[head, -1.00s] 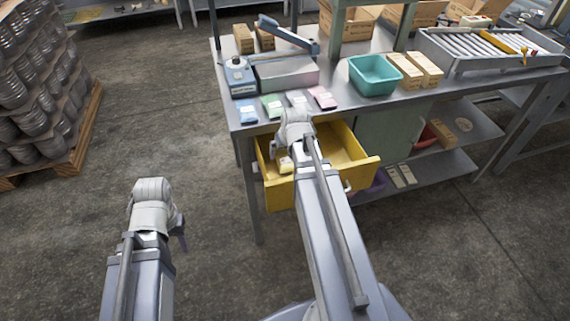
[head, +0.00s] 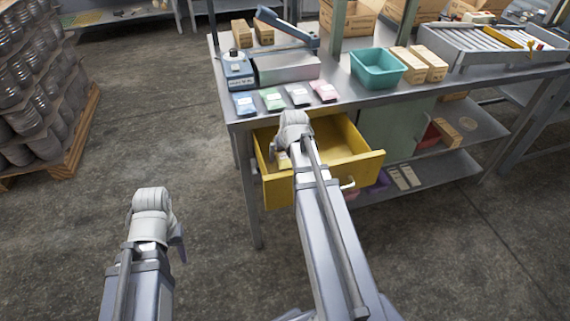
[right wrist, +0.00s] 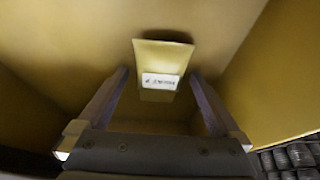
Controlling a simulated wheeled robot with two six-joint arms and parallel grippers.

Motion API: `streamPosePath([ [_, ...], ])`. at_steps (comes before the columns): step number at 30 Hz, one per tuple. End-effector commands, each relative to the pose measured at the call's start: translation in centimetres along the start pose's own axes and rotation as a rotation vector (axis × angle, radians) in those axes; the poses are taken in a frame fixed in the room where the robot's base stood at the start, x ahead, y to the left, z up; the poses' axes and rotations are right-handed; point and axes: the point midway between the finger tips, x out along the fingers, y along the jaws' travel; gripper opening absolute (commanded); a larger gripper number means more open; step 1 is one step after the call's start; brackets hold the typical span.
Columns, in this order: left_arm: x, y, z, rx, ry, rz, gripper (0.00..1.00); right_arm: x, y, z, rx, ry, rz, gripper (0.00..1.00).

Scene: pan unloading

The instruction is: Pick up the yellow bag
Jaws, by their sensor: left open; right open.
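The yellow bag (right wrist: 163,55) with a white label lies inside the open yellow drawer (head: 361,168). In the right wrist view my right gripper (right wrist: 158,77) is open and empty. Its two fingers point into the drawer, and the bag shows between and just beyond their tips; I cannot tell how close they are in depth. In the head view the right arm's wrist covers part of the drawer, and only a pale piece of the bag (head: 284,160) shows beside it. My left gripper (head: 179,243) is open over the floor, left of the bench and away from the drawer.
Blue, green, white and pink packets, the pink packet (head: 324,91) rightmost, lie along the front edge of the bench (head: 345,99) above the drawer. A teal bin (head: 377,69) and a sealing machine (head: 237,70) stand behind. The drawer walls surround my right gripper.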

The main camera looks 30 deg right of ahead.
Motion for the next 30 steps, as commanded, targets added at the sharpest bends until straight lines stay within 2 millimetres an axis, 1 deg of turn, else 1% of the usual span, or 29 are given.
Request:
streamPosePath([
  [1,0.22,0.02,-0.01,0.0,0.0,0.0,0.45,0.24,0.0,0.01,0.0,0.0,0.0,1.0],
  [6,0.04,0.0,0.0,0.0,0.0,0.0,0.45,0.06,-0.01,-0.02,0.0,0.0,0.0,1.0],
  [7,0.04,0.0,0.0,0.0,0.0,0.0,0.45,0.05,-0.01,-0.02,0.0,0.0,0.0,0.98],
  [27,0.05,0.0,0.0,0.0,0.0,0.0,0.45,0.06,-0.01,-0.01,0.0,0.0,0.0,0.22],
  [30,0.04,0.0,0.0,0.0,0.0,0.0,0.45,0.05,-0.01,-0.02,0.0,0.0,0.0,0.13],
])
